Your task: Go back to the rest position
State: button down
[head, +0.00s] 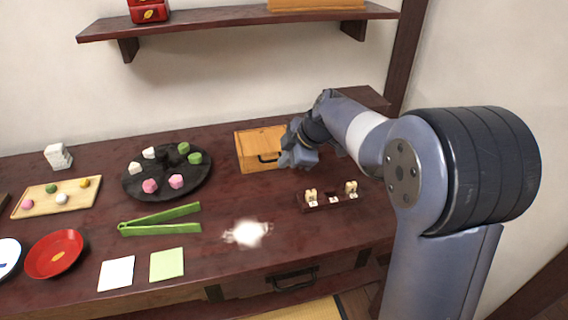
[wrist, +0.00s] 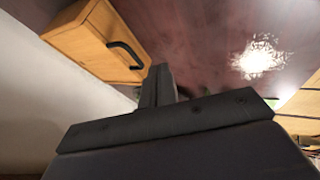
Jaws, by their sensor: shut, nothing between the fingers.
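My gripper (head: 288,160) is at the end of my arm, above the dark wooden counter and just right of a small wooden box with a dark handle (head: 258,143). In the wrist view the fingers of my gripper (wrist: 158,72) are together with nothing between them. The same wooden box (wrist: 95,40) shows at the upper left there, apart from the fingers.
A dark rack (head: 333,202) with small pieces stands right of centre. A black round plate (head: 168,175) holds pink, white and green sweets. Green tongs (head: 160,217), a red dish (head: 56,254) and a wooden board (head: 40,205) lie left. A shelf (head: 220,18) hangs above.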

jog(key=v, duration=0.7)
jog(key=shift+p, duration=0.45)
